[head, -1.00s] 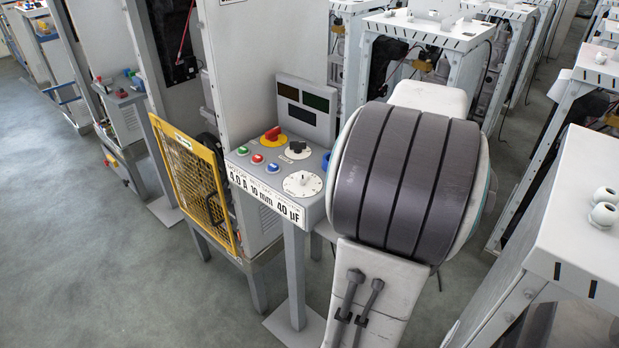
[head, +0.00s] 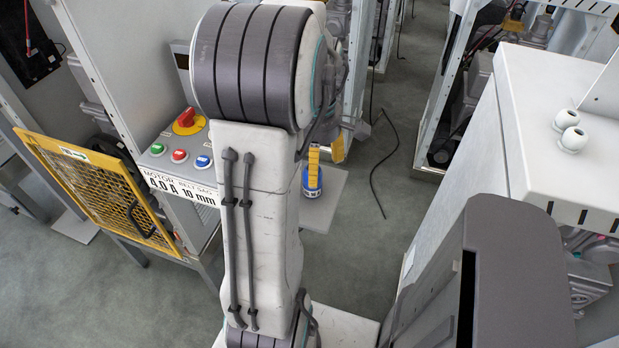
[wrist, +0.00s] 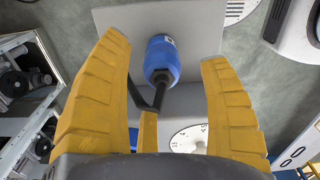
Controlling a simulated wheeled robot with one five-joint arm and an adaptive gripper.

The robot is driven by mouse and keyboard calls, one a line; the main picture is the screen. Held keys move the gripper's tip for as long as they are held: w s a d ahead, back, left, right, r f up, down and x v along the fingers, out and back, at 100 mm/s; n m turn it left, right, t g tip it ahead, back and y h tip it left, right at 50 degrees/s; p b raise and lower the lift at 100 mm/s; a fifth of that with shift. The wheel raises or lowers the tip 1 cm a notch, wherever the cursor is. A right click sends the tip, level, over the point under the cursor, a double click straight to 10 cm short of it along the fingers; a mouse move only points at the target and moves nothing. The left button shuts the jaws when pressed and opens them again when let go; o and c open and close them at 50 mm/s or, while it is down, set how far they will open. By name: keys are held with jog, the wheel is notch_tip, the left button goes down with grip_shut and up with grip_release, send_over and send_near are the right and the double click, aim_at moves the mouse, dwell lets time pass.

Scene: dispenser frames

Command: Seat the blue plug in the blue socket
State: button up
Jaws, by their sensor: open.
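The blue plug (wrist: 162,62) is a short blue cylinder with a dark cable, seen in the wrist view between and beyond the yellow fingers of my gripper (wrist: 165,58). The fingers are spread wide and I see no contact with the plug. In the head view the blue plug (head: 312,184) shows right of my arm, just below the yellow fingertips of my gripper (head: 325,158). I cannot make out the blue socket for certain in either view.
A control panel (head: 162,160) with coloured buttons and a red knob stands left of my arm. A yellow mesh guard (head: 97,193) is at far left. A white cabinet (head: 530,110) stands at right. Open floor (head: 400,130) lies beyond the plug.

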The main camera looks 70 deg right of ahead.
jog(key=shift+w+a+f, duration=0.1)
jog(key=shift+w+f, duration=0.1)
jog(key=shift+f, duration=1.1)
jog(key=shift+w+f, duration=0.15)
jog(key=shift+f, duration=1.1)
jog(key=shift+c, duration=0.2)
jog(key=c, duration=1.3)
jog(key=shift+r, duration=0.15)
jog(key=shift+c, duration=0.2)
